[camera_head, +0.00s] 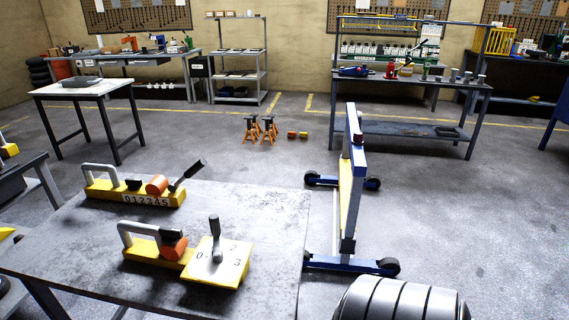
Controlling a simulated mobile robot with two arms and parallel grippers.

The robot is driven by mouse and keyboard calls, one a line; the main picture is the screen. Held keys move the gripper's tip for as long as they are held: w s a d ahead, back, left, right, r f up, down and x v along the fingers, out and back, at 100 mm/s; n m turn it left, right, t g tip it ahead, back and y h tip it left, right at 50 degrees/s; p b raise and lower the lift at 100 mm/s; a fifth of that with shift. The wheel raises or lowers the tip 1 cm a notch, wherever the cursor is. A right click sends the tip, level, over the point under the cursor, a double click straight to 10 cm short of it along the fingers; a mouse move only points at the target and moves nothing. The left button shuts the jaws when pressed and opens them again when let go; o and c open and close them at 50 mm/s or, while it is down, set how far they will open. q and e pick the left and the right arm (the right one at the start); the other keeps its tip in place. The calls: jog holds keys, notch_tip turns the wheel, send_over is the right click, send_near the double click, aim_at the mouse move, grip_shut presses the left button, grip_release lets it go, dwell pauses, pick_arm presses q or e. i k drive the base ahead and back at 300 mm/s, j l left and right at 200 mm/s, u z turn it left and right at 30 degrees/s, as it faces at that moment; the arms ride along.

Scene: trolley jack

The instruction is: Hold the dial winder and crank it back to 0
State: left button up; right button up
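A dial winder (227,265) lies on the near metal table. It has a tilted yellow-edged pale plate, a grey handle (126,232), an orange cylinder (172,249) and a dark-gripped crank (215,237) standing up from the plate. A 0 is readable on the plate's left and what looks like a 3 on its right; the small marks between are hard to read. Behind it lies a second yellow device (138,194) with a 0 to 5 scale, a grey handle, an orange cylinder and a lever tilted up to the right. Neither of my grippers is in view.
The near table (270,215) is bare on its right side. A blue wheeled frame (350,190) stands right of it, with a dark ribbed round object (400,300) at the bottom edge. Orange jack stands (260,128) are on the floor; workbenches line the back.

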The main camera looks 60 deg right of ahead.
aim_at(218, 257)
jog(key=i+j+z, duration=0.15)
jog(key=z, duration=0.25)
jog(key=i+j+z, duration=0.2)
jog(key=z, duration=0.25)
jog(key=i+j+z, duration=0.2)
jog(key=z, duration=0.2)
jog(key=i+j+z, duration=0.1)
jog(key=j+z, duration=0.35)
jog(key=i+j+z, duration=0.1)
jog(key=j+z, duration=0.15)
jog(key=z, duration=0.15)
jog(key=j+z, duration=0.2)
jog(key=j, duration=0.2)
